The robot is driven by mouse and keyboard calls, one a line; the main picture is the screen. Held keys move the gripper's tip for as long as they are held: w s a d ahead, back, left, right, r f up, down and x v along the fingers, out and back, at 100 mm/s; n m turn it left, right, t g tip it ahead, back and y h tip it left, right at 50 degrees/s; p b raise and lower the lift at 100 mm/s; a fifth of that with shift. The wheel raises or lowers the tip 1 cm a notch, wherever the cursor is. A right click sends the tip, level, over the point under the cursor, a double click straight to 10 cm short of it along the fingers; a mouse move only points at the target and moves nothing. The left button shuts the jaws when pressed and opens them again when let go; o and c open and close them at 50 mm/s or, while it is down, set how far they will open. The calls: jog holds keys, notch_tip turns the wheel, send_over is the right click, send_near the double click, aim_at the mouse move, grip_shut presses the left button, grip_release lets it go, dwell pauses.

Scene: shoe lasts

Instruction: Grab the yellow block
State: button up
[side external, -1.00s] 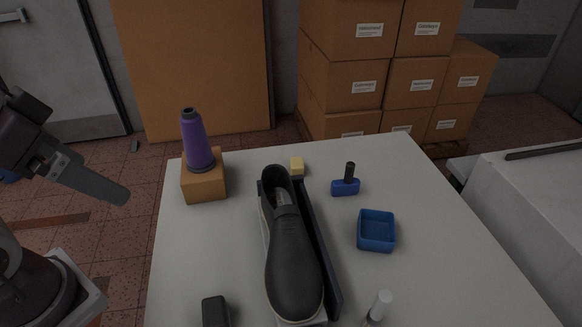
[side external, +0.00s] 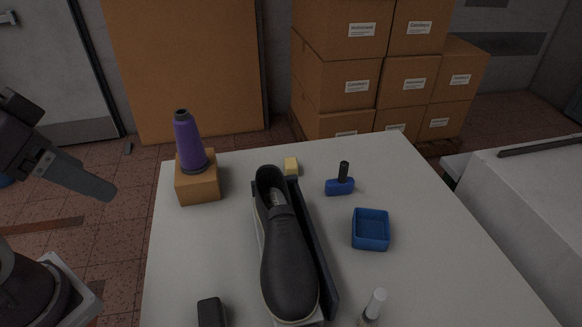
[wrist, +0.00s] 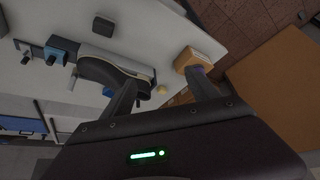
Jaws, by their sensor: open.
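The yellow block (side external: 291,166) is a small cube on the white table, near its far edge, just behind the heel of the black shoe (side external: 287,255). In the wrist view the yellow block (wrist: 161,89) shows between the two fingers, well beyond them. My gripper (side external: 108,191) is at the left of the side view, off the table's left edge and apart from everything. In the wrist view my gripper (wrist: 163,80) has its fingers spread with nothing between them.
A purple cone (side external: 188,143) stands on a brown box (side external: 199,188) left of the block. A blue stamp-like item with a black handle (side external: 341,183) and a blue tray (side external: 371,240) are to the right. A white-capped bottle (side external: 375,303) and a dark object (side external: 211,312) are nearer.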

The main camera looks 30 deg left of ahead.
jog(key=w+r+m, duration=0.2)
jog(key=w, duration=0.6)
jog(key=m+g+h, duration=0.3)
jog(key=m+h, duration=0.1)
jog(key=m, duration=0.5)
send_over(291, 162)
jog(key=s+a, duration=0.2)
notch_tip(291, 162, down, 22)
jog(key=shift+w+a, duration=0.15)
jog(key=x, duration=0.7)
jog(key=shift+w, duration=0.1)
jog(key=c, duration=1.5)
